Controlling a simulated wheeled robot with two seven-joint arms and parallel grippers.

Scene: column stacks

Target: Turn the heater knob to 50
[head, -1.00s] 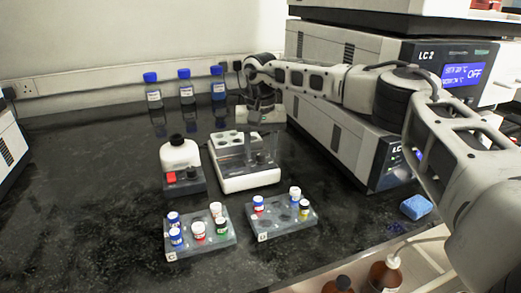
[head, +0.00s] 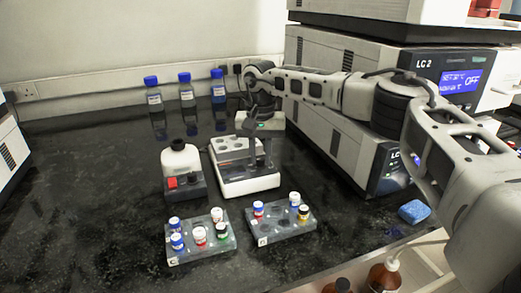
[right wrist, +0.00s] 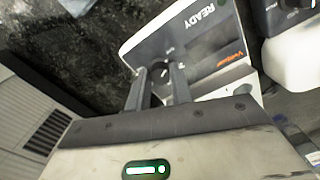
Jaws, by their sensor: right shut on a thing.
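The heater (head: 250,185) is a white unit with a grey front panel and a block with round wells on top, in the middle of the bench. In the right wrist view its panel (right wrist: 205,60) shows the word READY and a small orange label, turned sideways. The dark knob (right wrist: 159,72) sits between the fingertips of my right gripper (right wrist: 160,78), which is shut on it. In the head view the right gripper (head: 260,166) reaches down over the heater's right side and its fingers hide the knob. The knob's setting is not readable. My left gripper is not in view.
A white bottle (head: 181,158) stands left of the heater. Two vial racks (head: 190,254) (head: 281,233) lie in front. Three blue-capped bottles (head: 187,95) stand by the wall. The LC stack (head: 345,145) rises close on the right, with a blue sponge (head: 414,211) near it.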

